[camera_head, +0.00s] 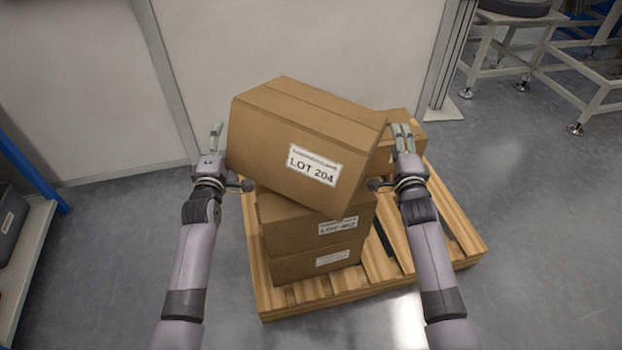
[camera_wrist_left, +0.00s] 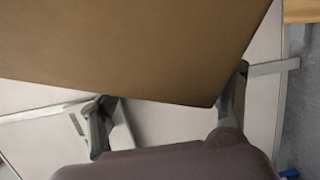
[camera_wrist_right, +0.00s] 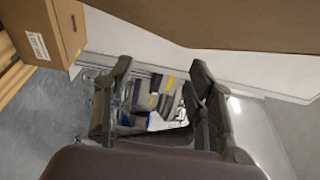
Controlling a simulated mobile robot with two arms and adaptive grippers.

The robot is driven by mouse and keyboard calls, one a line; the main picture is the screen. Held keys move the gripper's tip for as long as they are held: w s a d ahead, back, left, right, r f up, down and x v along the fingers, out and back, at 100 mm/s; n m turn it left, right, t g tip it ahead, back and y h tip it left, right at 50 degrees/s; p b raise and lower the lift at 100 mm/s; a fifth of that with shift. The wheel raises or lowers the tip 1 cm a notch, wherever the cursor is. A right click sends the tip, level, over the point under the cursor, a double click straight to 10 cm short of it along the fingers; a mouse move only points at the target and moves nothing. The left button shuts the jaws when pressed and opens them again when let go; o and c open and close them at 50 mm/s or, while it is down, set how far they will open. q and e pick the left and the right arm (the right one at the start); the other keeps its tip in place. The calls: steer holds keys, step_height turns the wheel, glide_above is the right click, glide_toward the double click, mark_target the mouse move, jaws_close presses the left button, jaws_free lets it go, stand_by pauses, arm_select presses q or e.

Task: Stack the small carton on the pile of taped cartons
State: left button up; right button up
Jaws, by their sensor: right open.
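A brown carton marked LOT 204 (camera_head: 265,155) is between my two arms, over a pile of cartons (camera_head: 300,235). It is turned and tilted relative to the pile; I cannot tell whether it rests on it. My left gripper (camera_head: 217,130) is at its left side, with fingers spread and nothing between them. In the left wrist view, the carton (camera_wrist_left: 130,45) fills the top, beyond the fingers. My right gripper (camera_head: 402,132) is at its right side, open and empty. The carton's underside is hidden in the head view.
The pile stands on a wooden pallet (camera_head: 290,303). Another carton (camera_head: 400,116) is behind the right gripper and also shows in the right wrist view (camera_wrist_right: 45,32). A pale wall (camera_head: 330,50) stands behind. Grey floor (camera_head: 530,200) is free at right. A shelf (camera_head: 32,245) is at left.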

arm_select(q)
steer(key=shift+o, duration=0.3)
steer(key=shift+r, duration=0.2)
arm_select(e)
steer(key=o, duration=0.5)
steer(key=shift+d, duration=0.1)
arm_select(q)
steer(key=shift+o, duration=0.3)
steer(key=o, duration=0.3)
steer(key=shift+o, duration=0.2)
steer(key=s, duration=1.2)
